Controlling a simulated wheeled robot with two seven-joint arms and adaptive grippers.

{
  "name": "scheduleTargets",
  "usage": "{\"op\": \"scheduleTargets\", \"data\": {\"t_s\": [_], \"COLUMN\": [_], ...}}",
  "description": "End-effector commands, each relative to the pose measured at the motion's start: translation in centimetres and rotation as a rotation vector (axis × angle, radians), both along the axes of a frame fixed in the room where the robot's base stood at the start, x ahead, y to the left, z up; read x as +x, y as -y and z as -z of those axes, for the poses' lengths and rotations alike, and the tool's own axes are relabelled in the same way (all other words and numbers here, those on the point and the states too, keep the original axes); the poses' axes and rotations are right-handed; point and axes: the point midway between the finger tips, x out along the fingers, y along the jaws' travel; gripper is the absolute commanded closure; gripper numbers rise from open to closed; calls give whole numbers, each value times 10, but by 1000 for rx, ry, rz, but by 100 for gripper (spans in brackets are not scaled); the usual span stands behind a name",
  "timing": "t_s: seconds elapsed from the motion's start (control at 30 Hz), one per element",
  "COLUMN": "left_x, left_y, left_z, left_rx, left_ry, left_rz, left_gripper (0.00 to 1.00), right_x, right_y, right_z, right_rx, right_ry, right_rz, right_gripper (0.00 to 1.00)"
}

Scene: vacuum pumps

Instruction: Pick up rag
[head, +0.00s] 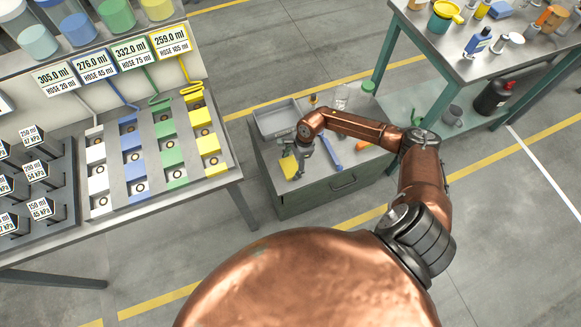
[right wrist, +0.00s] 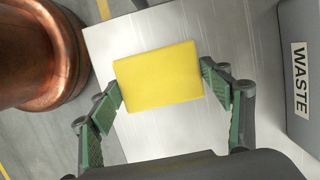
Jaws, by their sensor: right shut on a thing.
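The rag is a flat yellow rectangle (right wrist: 158,75), seen in the right wrist view between the two green-padded fingers of my right gripper (right wrist: 163,88). The left finger meets its left edge and the right finger is at its right edge, so the gripper is shut on it. In the head view the rag (head: 289,167) shows at the left end of the green cabinet's top, by my right gripper (head: 298,170). I cannot tell whether the rag rests on the surface or is just above it. My left gripper is not in view.
A grey bin (head: 278,119) marked WASTE in the right wrist view (right wrist: 301,75) stands close beside the rag. A blue item (head: 332,151) and bottles lie on the cabinet (head: 325,192). A pump table (head: 230,182) is left, a cluttered workbench (head: 440,58) right.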

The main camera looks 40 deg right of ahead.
Motion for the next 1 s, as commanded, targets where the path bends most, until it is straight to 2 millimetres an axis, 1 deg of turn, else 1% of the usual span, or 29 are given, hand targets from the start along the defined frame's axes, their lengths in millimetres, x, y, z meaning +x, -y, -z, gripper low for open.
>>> {"op": "scheduleTargets", "data": {"t_s": [0.13, 0.27, 0.37, 0.43, 0.47, 0.57, 0.73, 0.8, 0.9, 1.0], "left_x": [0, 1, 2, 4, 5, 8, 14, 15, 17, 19], "left_y": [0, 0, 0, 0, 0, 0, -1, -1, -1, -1], "left_z": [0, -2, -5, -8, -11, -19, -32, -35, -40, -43], "left_rx": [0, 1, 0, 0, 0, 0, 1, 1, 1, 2], "left_ry": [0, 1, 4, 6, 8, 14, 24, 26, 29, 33], "left_rz": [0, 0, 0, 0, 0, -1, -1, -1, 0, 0], "left_gripper": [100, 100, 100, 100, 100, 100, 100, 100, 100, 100], "right_x": [0, 0, 1, 1, -3, -20, -53, -74, -96, -113], "right_y": [0, 0, 1, 0, 1, 5, 10, 12, 15, 17], "right_z": [-1, -9, -21, -33, -38, -58, -98, -103, -113, -120], "right_rx": [0, 0, -1, -1, -1, -4, -5, -5, -2, -2], "right_ry": [0, 1, 2, 2, 1, 2, 2, -3, -3, -1], "right_rz": [0, -1, -1, -1, -2, -2, -2, -2, -1, -1], "right_gripper": [49, 49, 49, 49, 49, 49, 49, 49, 49, 49]}}
